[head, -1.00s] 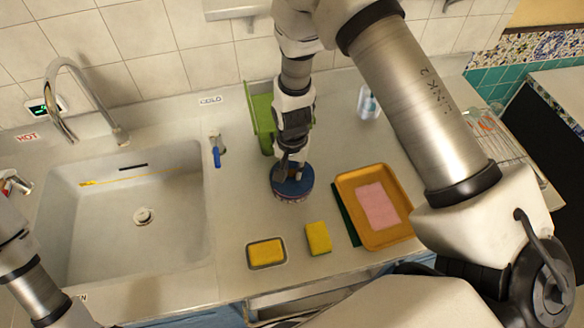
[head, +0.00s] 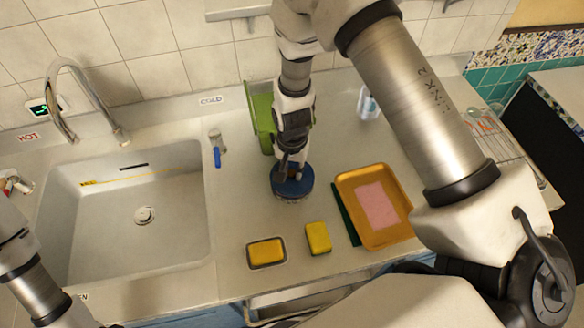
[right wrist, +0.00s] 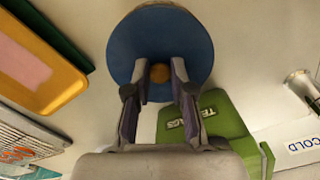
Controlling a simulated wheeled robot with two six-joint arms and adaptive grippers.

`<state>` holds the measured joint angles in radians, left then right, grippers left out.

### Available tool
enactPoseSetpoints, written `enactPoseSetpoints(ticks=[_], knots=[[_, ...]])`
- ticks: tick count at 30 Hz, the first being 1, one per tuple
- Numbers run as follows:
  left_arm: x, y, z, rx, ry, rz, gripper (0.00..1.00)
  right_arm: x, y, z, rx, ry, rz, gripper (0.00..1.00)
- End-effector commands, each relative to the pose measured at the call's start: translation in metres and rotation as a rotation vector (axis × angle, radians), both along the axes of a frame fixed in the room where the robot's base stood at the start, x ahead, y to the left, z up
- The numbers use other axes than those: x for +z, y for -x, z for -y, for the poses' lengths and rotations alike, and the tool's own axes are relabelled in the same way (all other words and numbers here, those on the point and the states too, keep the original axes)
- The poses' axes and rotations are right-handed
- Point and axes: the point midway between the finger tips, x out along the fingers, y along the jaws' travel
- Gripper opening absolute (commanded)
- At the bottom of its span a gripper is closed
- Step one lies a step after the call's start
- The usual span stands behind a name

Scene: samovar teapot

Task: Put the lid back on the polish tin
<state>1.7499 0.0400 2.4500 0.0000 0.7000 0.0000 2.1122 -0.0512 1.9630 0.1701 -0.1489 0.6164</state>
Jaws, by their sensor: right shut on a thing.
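The blue round lid (head: 300,185) is at the middle of the counter in the head view. In the right wrist view the lid (right wrist: 190,50) shows its blue top with a small orange-brown knob (right wrist: 160,74). My right gripper (head: 290,172) points down over it, and in the right wrist view its two fingers (right wrist: 160,80) are shut on the knob. A thin strip of the tin's side shows below the lid's near edge; the lid covers the tin's mouth, and I cannot tell whether it is fully seated. My left arm shows at the lower left, its gripper out of frame.
A green caddy (head: 261,118) stands just behind the lid. An orange tray (head: 404,215) with a pink cloth (head: 377,205) lies to the right. Two yellow sponges, one loose (head: 318,238) and one in a dish (head: 266,251), lie in front. The sink (head: 80,190) is left.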

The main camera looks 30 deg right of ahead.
Motion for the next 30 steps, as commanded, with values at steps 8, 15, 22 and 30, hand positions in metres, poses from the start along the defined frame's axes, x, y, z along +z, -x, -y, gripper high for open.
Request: enactPoseSetpoints(ticks=[8,15,22,30], knots=[[0.0001,0.0000,0.0000,0.000,0.000,0.000,0.93,-0.0004,0.0000,0.0000,0.000,0.000,0.000,0.00],[0.0023,0.0000,0.0000,0.000,0.000,0.000,0.93,0.0000,0.0002,-0.0001,0.000,0.000,0.000,0.00],[0.0026,0.0000,0.0000,0.000,0.000,0.000,0.93,-0.0011,0.0003,0.0000,0.000,0.000,0.000,0.00],[0.0025,0.0000,0.0000,0.000,0.000,0.000,0.93,-0.0010,0.0003,0.0000,0.000,0.000,0.000,0.52]])
